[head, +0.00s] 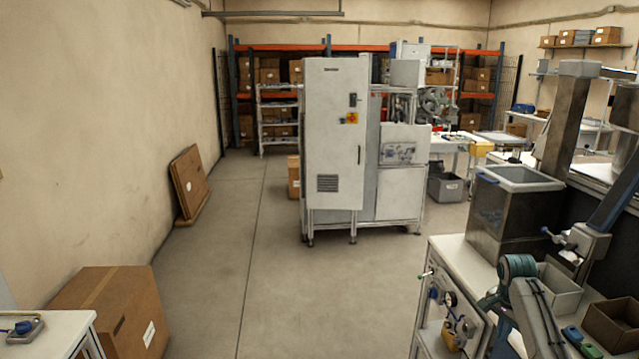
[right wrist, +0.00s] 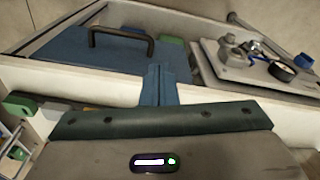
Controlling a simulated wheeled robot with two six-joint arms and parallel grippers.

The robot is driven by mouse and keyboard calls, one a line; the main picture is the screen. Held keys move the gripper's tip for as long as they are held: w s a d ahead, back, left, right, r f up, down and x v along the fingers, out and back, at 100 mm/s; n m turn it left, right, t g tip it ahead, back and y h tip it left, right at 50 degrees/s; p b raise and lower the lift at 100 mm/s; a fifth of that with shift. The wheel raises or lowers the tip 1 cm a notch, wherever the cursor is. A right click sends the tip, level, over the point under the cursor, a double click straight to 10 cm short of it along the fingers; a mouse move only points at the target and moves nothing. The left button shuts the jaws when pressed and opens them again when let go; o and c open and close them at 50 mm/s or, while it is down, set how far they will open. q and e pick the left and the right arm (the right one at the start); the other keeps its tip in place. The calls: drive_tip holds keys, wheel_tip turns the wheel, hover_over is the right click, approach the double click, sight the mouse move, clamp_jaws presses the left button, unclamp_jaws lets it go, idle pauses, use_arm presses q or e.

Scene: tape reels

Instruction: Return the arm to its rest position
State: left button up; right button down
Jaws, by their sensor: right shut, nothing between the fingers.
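My right gripper (head: 488,301) is at the lower right of the head view, beside the front of a white workbench (head: 458,262), partly hidden by my own arm. In the right wrist view, its blue fingers (right wrist: 157,73) are together with nothing between them. Beyond them in that view is a blue panel (right wrist: 120,58) with a dark handle (right wrist: 122,41). I cannot tell whether the fingers touch anything. My left gripper is in neither view.
A metal bin (head: 515,205), a grey open box (head: 558,290) and a brown box (head: 612,325) stand on the bench at right. A white cabinet (head: 335,135) stands mid-room. A carton (head: 112,305) is at lower left. The floor between is clear.

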drive_tip(key=s+a+f+n+t, duration=0.1)
drive_tip(key=s+a+f+n, duration=0.3)
drive_tip(key=s+a+f, duration=0.45)
drive_tip(key=s+a+f+n+t, duration=0.1)
drive_tip(key=s+a+f+n, duration=0.35)
drive_tip(key=s, duration=0.65)
drive_tip(key=s+a+r+n, duration=0.2)
drive_tip(key=s+a, duration=0.1)
drive_tip(key=s, duration=0.5)
drive_tip(key=s+a+r+n+t, duration=0.1)
drive_tip(key=s+a+n, duration=0.1)
drive_tip(key=s, duration=0.5)
drive_tip(key=s+a+r+n, duration=0.2)
drive_tip(key=s+a, duration=0.1)
drive_tip(key=s, duration=0.5)
wheel_tip(320, 180, down, 32)
drive_tip(key=d+g+b, duration=0.1)
drive_tip(key=d+b, duration=0.1)
drive_tip(key=d, duration=0.1)
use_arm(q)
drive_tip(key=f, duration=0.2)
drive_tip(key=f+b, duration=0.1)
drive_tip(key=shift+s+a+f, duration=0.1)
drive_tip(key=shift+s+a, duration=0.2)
use_arm(e)
drive_tip(key=s+d+f+g, duration=0.1)
drive_tip(key=s+f, duration=1.7)
drive_tip(key=f, duration=0.2)
drive_tip(key=shift+s+f, duration=0.15)
drive_tip(key=shift+f, duration=0.2)
